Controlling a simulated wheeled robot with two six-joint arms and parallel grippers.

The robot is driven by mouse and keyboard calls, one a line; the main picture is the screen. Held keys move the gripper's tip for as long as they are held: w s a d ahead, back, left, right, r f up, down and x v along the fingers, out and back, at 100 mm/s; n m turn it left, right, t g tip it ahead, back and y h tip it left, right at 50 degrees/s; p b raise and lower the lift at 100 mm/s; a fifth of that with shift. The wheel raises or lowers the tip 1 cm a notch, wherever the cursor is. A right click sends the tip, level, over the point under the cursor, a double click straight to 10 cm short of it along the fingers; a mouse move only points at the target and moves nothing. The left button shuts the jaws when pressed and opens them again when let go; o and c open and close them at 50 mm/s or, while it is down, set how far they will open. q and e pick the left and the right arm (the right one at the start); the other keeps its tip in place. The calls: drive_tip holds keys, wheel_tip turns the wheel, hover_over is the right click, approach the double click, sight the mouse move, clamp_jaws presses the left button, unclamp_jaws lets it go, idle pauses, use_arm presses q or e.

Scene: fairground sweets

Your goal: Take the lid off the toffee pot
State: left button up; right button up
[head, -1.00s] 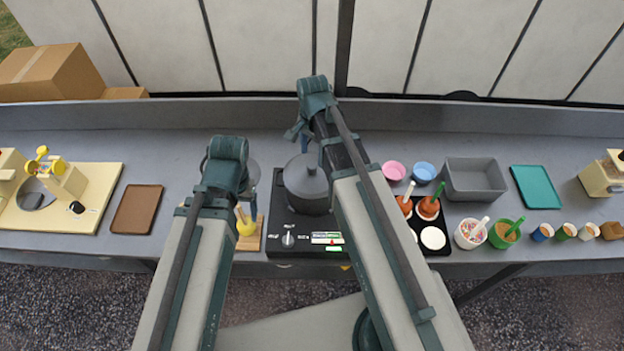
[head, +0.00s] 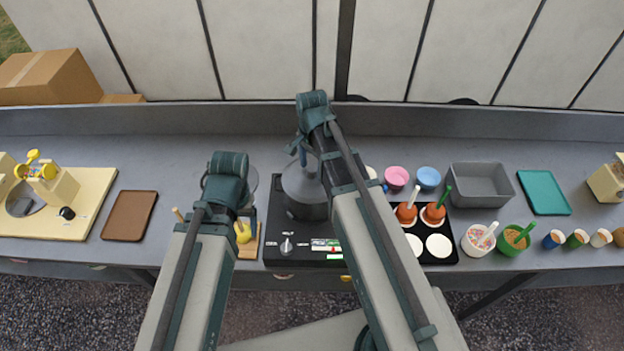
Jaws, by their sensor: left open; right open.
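The toffee pot (head: 305,208) is dark grey and stands on a black hob with a dial and a small lit display. Its grey lid (head: 299,180) is on top, partly covered by my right arm. My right gripper (head: 298,152) is open at the far edge of the lid as seen here; I cannot tell whether it touches anything. My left gripper (head: 249,211) is mostly hidden behind its own wrist, left of the pot, near a small wooden stand with a yellow item (head: 243,233). It is open, and I see nothing held in it.
Right of the hob, a black tray (head: 438,259) holds toffee apples and white discs. Pink and blue cups, a grey bin (head: 480,184), a teal tray (head: 543,192) and several tubs stand further right. A brown tray (head: 130,215) lies left, with bare counter around it.

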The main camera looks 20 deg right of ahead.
clamp_jaws()
idle(1.3)
